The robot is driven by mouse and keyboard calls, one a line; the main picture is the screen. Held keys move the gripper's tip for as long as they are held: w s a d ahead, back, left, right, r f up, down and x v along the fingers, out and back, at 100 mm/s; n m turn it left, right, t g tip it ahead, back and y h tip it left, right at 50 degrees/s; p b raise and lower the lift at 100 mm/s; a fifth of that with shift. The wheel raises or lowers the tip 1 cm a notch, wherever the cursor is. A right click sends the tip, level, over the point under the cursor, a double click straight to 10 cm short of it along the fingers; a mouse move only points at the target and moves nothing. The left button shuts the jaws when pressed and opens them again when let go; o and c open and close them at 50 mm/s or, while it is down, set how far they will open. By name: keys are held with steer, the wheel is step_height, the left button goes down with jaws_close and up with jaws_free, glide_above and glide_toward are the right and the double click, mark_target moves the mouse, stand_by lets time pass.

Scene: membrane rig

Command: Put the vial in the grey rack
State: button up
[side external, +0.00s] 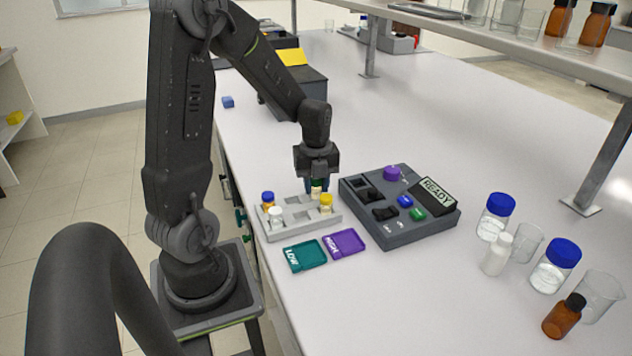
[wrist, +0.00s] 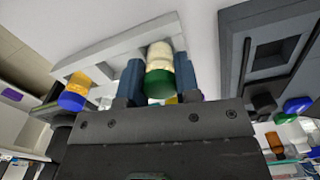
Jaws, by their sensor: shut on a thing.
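The grey rack (side external: 296,229) stands on the white bench and holds several capped vials. My gripper (side external: 317,184) is over the rack's far right part, pointing down. It is shut on a cream vial with a green cap (wrist: 158,66), which also shows in the side view (side external: 316,192). In the wrist view the vial sits between the two blue fingers (wrist: 160,82), its lower end against the pale rack (wrist: 105,52). I cannot tell whether that end is in a slot. A blue-capped amber vial (side external: 268,199), a white vial (side external: 276,215) and a yellow-capped vial (side external: 326,204) are in the rack.
A dark device with a READY screen (side external: 400,210) stands right of the rack. A teal LOW tray (side external: 305,256) and purple HIGH tray (side external: 345,243) lie in front. Bottles and beakers, including a brown bottle (side external: 563,318), stand at the right. A shelf (side external: 520,42) is behind.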

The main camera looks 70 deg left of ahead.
steer(key=shift+f, duration=0.35)
stand_by(0.6)
steer(key=o, duration=1.1)
steer(key=shift+r, duration=0.15)
steer(key=shift+r, duration=2.85)
steer(key=shift+r, duration=0.1)
